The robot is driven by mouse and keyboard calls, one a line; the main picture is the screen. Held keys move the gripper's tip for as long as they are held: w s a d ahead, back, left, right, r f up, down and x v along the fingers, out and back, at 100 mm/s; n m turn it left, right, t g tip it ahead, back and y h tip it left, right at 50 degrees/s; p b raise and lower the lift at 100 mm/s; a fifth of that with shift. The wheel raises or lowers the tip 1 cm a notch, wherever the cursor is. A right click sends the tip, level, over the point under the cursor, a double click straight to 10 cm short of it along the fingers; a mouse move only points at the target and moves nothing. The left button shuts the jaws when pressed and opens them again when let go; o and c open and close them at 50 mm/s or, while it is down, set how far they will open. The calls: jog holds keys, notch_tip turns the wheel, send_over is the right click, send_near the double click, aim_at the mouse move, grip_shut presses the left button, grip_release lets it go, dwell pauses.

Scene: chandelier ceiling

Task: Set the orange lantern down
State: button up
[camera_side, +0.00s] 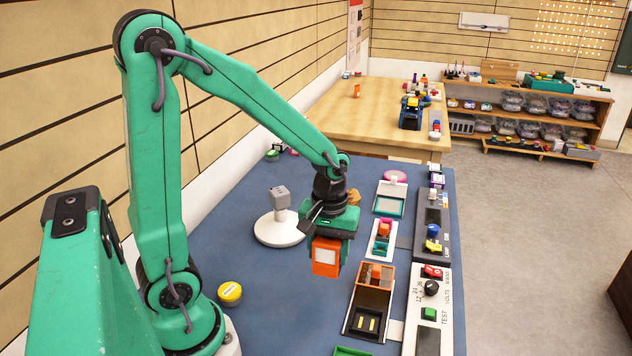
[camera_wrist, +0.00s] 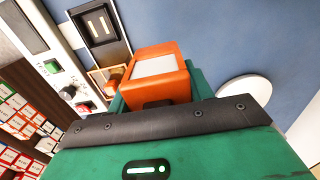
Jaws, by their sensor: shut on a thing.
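The orange lantern (camera_side: 325,256) is a small orange box with a pale window panel. My gripper (camera_side: 328,232) is shut on it and holds it beneath the wrist, above the blue table (camera_side: 290,310). In the wrist view the orange lantern (camera_wrist: 158,72) sticks out beyond the green gripper body (camera_wrist: 170,145), its pale panel facing the camera. The fingertips are mostly hidden behind the gripper body. The height of the lantern above the table is hard to tell.
A white round base with a grey block (camera_side: 280,228) stands left of the lantern. A tray with dark compartments (camera_side: 370,300) lies to the right, beside a panel with a knob (camera_side: 431,288). A yellow round thing (camera_side: 230,293) lies nearer. Blue table in front is clear.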

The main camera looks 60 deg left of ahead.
jog(key=a+f, duration=0.1)
jog(key=w+a, duration=0.1)
jog(key=a, duration=0.1)
jog(key=a+f, duration=0.1)
jog(key=shift+w+a+f, duration=0.2)
jog(key=shift+w+f, duration=0.05)
jog(key=shift+f, duration=0.1)
jog(key=shift+f, duration=0.1)
jog(key=shift+f, duration=1.9)
jog(key=shift+f, duration=0.15)
jog(key=o, duration=1.3)
notch_tip(320, 180, up, 12)
jog(key=shift+r, duration=0.2)
